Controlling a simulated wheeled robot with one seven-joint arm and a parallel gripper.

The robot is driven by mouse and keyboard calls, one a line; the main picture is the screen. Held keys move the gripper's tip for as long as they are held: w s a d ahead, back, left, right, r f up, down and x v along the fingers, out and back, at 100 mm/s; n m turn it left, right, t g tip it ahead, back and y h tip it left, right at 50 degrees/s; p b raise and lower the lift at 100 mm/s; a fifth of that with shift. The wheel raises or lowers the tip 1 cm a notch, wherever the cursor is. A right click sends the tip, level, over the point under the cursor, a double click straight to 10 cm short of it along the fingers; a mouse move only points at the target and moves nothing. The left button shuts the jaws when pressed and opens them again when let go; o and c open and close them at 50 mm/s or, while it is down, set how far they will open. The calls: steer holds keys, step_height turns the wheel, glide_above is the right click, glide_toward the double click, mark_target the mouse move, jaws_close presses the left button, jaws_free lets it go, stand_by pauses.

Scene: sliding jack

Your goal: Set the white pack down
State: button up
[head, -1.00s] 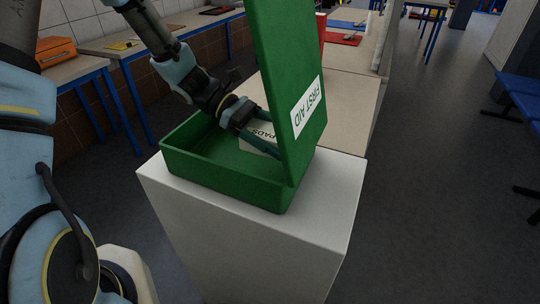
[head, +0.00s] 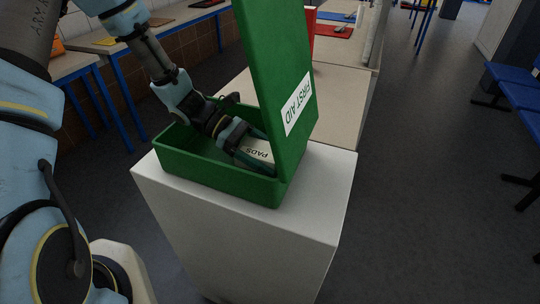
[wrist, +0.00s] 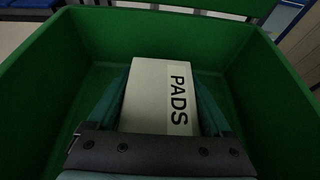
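The white pack (head: 256,153), marked PADS, is inside the green first aid box (head: 190,160), low between its walls. In the wrist view the white pack (wrist: 148,95) lies between the two fingers of my gripper (wrist: 162,80). The fingers lie along its two sides with no clear gap, so my gripper is shut on it. In the head view my gripper (head: 262,150) reaches down into the box from the upper left. Whether the pack touches the box floor is hidden.
The box's lid (head: 275,70) stands upright on the right side, close to my gripper. The box sits on a white pedestal (head: 250,235). Benches with blue legs (head: 115,105) stand behind, and blue chairs (head: 518,82) stand at the right.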

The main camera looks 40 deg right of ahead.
mark_target(253, 146)
steer(key=shift+o, duration=1)
steer(key=shift+r, duration=0.2)
steer(key=b+v, duration=0.2)
steer(key=v, duration=0.4)
steer(key=shift+w+f, duration=0.15)
steer(key=shift+w+a+r, duration=0.35)
steer(key=shift+w+a, duration=0.05)
steer(key=shift+w, duration=0.05)
